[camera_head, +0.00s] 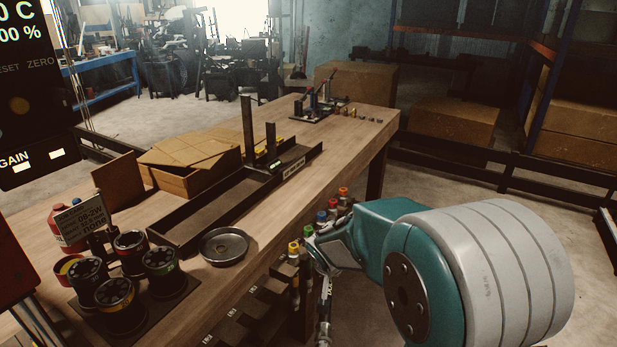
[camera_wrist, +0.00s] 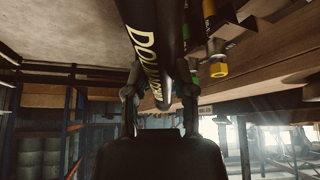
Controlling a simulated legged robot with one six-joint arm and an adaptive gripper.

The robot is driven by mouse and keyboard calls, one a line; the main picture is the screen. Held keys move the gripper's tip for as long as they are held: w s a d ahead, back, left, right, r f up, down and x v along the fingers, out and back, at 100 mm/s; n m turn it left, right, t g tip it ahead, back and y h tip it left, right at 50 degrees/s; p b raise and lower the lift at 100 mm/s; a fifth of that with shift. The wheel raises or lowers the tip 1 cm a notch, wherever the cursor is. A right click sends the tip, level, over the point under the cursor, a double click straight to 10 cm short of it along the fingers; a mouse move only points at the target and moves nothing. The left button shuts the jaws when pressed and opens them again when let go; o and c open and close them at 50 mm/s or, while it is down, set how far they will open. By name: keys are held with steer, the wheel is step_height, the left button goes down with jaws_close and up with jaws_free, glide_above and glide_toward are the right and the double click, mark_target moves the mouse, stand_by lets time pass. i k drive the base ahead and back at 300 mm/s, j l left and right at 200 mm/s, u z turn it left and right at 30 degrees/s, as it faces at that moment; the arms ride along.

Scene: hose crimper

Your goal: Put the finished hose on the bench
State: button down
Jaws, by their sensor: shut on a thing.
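My gripper is shut on a black hose (camera_wrist: 160,35) with yellow lettering in the wrist view; its two fingers (camera_wrist: 160,85) close on either side of it. In the head view my gripper (camera_head: 323,290) hangs low beside the front edge of the wooden bench (camera_head: 335,160), mostly hidden by my arm, and the held hose cannot be made out clearly. A long dark tray (camera_head: 205,215) with a raised rim and a label lies on the bench.
Hoses with coloured ends (camera_head: 294,248) hang along the bench front, close to my gripper. On the bench are a round metal dish (camera_head: 224,246), several black dies with coloured bands (camera_head: 117,303), a cardboard box (camera_head: 185,182) and small tools (camera_head: 318,106). The bench's right strip is clear.

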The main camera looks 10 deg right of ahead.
mark_target(311, 176)
steer(key=i+l+u, duration=0.1)
steer(key=l, duration=0.25)
steer(key=i+l+u, duration=0.1)
steer(key=i+l, duration=0.15)
steer(key=i+l+u, duration=0.1)
steer(key=l, duration=0.4)
steer(key=i+l, duration=0.2)
steer(key=l, duration=0.2)
steer(key=u, duration=0.05)
